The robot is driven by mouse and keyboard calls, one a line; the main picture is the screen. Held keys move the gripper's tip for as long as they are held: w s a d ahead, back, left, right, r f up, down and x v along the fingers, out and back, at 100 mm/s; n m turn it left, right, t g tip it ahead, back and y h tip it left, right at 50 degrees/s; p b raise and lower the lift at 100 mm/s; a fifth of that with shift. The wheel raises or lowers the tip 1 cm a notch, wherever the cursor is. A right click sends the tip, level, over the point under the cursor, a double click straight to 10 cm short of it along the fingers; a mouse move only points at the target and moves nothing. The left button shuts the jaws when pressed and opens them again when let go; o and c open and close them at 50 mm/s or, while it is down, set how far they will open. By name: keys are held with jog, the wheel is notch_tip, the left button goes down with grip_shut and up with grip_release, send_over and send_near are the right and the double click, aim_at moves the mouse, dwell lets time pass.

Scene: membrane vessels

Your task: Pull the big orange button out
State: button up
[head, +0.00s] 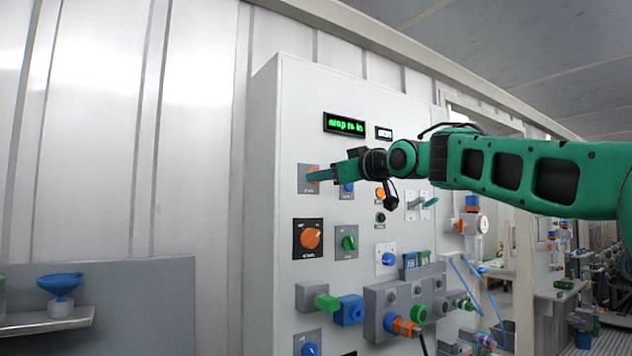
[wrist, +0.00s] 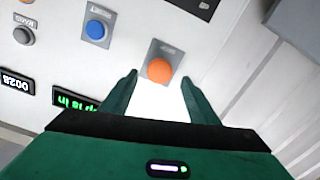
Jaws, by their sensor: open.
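The orange button (wrist: 160,71) is round and sits on a grey square plate on the white panel. In the wrist view it lies between and beyond my gripper's two green fingertips (wrist: 159,77). The fingers are apart and nothing is between them. In the head view the orange button (head: 313,172) is partly hidden behind my gripper (head: 316,176), which reaches in from the right. I cannot tell whether the fingers touch the button. Another larger orange knob (head: 310,238) sits lower on a black plate.
A blue button (wrist: 96,29) and a grey one (wrist: 23,35) are beside it. A green-lit display (head: 344,124) is above. Below are a green knob (head: 348,242) and a grey valve block (head: 374,308) that juts out.

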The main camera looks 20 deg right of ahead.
jog(key=shift+x, duration=2.05)
